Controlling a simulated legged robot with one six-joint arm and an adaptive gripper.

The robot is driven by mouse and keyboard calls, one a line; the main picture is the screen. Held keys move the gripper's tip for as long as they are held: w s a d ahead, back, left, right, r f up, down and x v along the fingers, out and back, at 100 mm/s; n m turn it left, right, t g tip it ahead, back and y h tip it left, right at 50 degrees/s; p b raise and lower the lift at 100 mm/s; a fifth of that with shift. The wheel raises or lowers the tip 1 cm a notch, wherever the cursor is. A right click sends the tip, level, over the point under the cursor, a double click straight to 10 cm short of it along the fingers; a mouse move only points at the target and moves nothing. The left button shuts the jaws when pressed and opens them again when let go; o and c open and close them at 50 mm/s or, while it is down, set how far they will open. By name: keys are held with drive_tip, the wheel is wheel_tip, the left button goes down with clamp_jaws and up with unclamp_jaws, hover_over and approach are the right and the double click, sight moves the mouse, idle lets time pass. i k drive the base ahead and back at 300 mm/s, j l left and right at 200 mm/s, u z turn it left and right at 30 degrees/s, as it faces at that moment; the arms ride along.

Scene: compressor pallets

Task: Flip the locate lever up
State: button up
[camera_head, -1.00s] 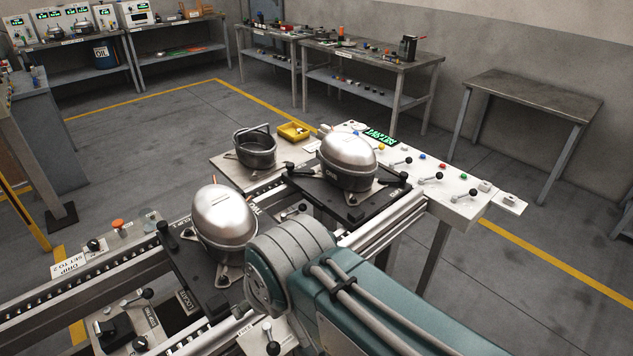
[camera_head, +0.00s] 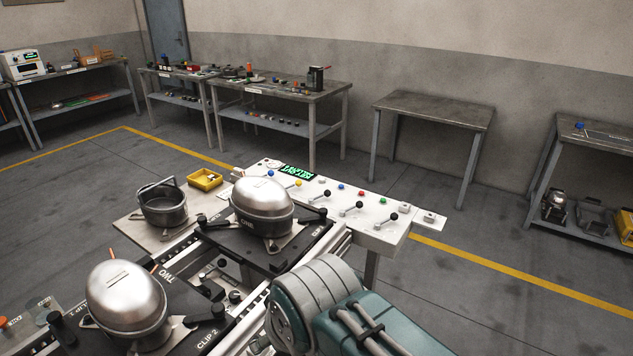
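No lever with a readable LOCATE label shows now. Several black-knobbed levers, one of them here (camera_head: 352,208), stand on the white control panel (camera_head: 375,238); their labels are too small to read. A small black knob (camera_head: 235,296) shows between the two pallets, partly hidden. The near pallet (camera_head: 185,305), marked TWO and CLIP 2, bears a silver compressor (camera_head: 127,297). The far pallet (camera_head: 290,247) bears another silver compressor (camera_head: 262,205). My teal and grey arm fills the bottom right of centre. My gripper is out of view, so its position and hold cannot be seen.
A dark pot (camera_head: 163,205) and a yellow bin (camera_head: 205,179) stand on a board left of the far pallet. Rails run beside the pallets. Workbenches (camera_head: 432,108) line the back wall. The floor between them and the panel is clear.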

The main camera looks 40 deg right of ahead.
sight(298, 183)
drive_tip(key=i+l+z, duration=0.1)
drive_tip(key=z, duration=0.3)
drive_tip(key=i+l+z, duration=0.1)
drive_tip(key=z, duration=0.25)
drive_tip(key=l, duration=1.1)
drive_tip(key=i+l+z, duration=0.15)
drive_tip(key=i+l, duration=0.4)
drive_tip(key=i, duration=0.55)
